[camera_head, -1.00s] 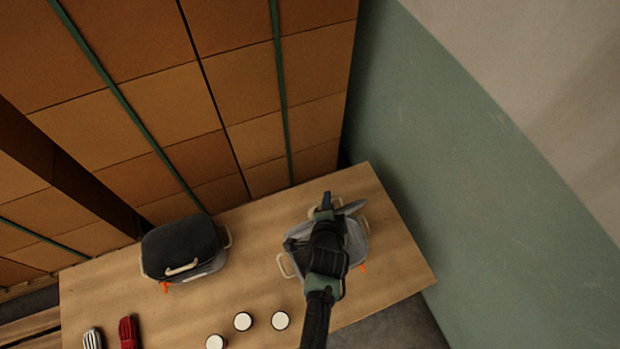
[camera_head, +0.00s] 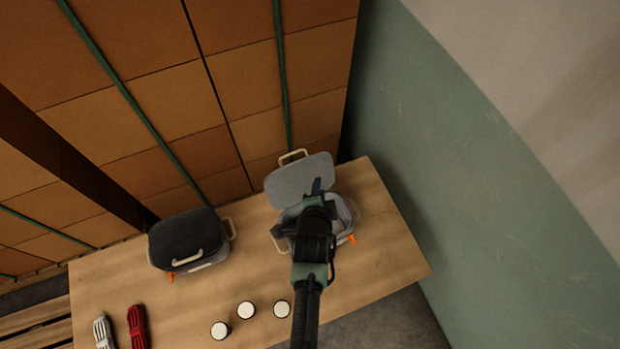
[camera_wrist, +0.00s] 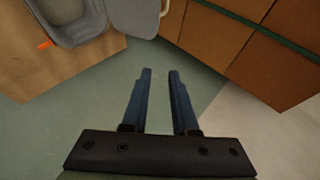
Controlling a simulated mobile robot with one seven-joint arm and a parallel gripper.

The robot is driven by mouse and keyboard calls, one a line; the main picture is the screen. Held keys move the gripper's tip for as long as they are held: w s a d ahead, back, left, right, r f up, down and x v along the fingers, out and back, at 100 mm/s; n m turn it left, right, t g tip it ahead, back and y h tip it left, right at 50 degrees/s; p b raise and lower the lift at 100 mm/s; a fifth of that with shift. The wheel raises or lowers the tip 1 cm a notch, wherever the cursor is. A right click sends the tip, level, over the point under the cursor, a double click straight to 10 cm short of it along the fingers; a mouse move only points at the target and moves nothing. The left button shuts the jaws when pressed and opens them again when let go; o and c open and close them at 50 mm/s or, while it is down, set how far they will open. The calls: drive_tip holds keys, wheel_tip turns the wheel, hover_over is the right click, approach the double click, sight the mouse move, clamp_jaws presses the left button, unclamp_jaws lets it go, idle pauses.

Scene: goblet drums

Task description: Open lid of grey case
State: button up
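The grey case (camera_head: 344,214) stands at the right end of the wooden table. Its lid (camera_head: 301,178) is swung up and back toward the stacked boxes, with a cream handle at its far edge. The case's open inside shows partly in the wrist view (camera_wrist: 75,25), where the lid (camera_wrist: 133,15) stands beside it. My gripper (camera_head: 318,186) is over the case in the head view, in front of part of the lid. In the wrist view my gripper (camera_wrist: 160,72) has its two blue fingers apart with nothing between them. My arm hides part of the case.
A dark-lidded case (camera_head: 184,240) stands closed on the left of the table (camera_head: 380,260). Several white-topped round items lie at the front, with a red rope bundle (camera_head: 137,326) and a white one (camera_head: 104,331) at left. Stacked boxes (camera_head: 170,110) rise behind; a green wall stands right.

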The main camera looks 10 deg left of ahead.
drive_tip(key=shift+s+a+r, duration=0.1)
drive_tip(key=shift+a+r, duration=0.25)
drive_tip(key=shift+r, duration=0.45)
drive_tip(key=shift+s+a+r, duration=0.15)
drive_tip(key=shift+a+r, duration=0.15)
drive_tip(key=shift+r, duration=0.55)
drive_tip(key=shift+s+a+r, duration=0.1)
drive_tip(key=shift+a+r, duration=0.25)
drive_tip(key=shift+r, duration=0.45)
drive_tip(key=shift+c, duration=0.2)
